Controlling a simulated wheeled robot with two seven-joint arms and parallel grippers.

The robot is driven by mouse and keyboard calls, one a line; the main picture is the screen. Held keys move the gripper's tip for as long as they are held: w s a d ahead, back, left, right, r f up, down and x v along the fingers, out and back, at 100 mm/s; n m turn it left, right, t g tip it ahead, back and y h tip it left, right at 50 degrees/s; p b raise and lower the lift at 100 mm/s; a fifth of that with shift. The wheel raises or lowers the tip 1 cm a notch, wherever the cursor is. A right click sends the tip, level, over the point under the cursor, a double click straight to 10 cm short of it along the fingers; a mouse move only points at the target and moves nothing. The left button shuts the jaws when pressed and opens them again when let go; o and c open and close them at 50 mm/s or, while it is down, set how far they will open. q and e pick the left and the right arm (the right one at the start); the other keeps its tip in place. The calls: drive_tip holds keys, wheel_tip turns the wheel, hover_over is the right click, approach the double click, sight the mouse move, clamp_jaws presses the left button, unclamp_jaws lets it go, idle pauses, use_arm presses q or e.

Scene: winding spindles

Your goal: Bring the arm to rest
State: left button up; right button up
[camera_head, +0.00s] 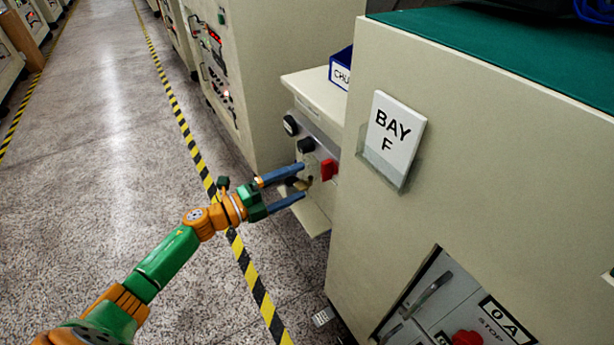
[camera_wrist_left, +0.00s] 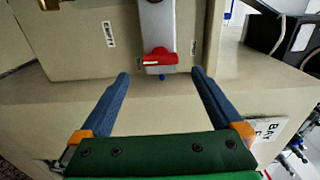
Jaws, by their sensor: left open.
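My left arm (camera_head: 165,262), green and orange, comes in from the lower left in the head view. My left gripper (camera_head: 301,182) has two blue fingers spread apart with nothing between them. Its fingertips are close to the control panel on the side of a beige machine. A red switch (camera_head: 328,170) sits on that panel just right of the fingertips. In the left wrist view the red switch (camera_wrist_left: 160,57) lies ahead of the gap between the fingers, and I cannot tell how far. My right gripper is in neither view.
A beige cabinet (camera_head: 470,150) with a "BAY F" card (camera_head: 393,134) fills the right side. A blue bin (camera_head: 341,68) stands on a ledge behind it. A yellow-black floor stripe (camera_head: 178,112) runs below the arm. The grey aisle floor (camera_head: 95,150) at left is clear.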

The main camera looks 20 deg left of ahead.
use_arm(q)
drive_tip(key=s+a+f+n+y, duration=0.1)
drive_tip(key=a+f+n+y, duration=0.1)
drive_tip(key=f+n+y, duration=0.3)
drive_tip(key=a+f+n+y, duration=0.1)
drive_tip(key=a+f+n, duration=0.1)
drive_tip(key=f+n, duration=0.35)
drive_tip(key=s+f+n+g+y, duration=0.3)
drive_tip(key=s+f+n+g, duration=0.15)
drive_tip(key=s+f, duration=0.65)
drive_tip(key=s+f+n+g+y, duration=0.25)
drive_tip(key=s+f+n, duration=0.25)
drive_tip(key=s+f, duration=0.7)
drive_tip(key=s+d+f+n+g, duration=0.3)
drive_tip(key=s+f+g, duration=0.3)
drive_tip(key=s, duration=0.6)
drive_tip(key=s+d+r+p, duration=0.1)
drive_tip(key=s+r+p, duration=0.1)
drive_tip(key=r+p, duration=0.8)
drive_tip(key=s+d+r+p, duration=0.1)
drive_tip(key=r+p, duration=0.9)
drive_tip(key=p, duration=0.2)
drive_tip(key=shift+s+r, duration=0.25)
drive_tip(key=shift+s, duration=0.15)
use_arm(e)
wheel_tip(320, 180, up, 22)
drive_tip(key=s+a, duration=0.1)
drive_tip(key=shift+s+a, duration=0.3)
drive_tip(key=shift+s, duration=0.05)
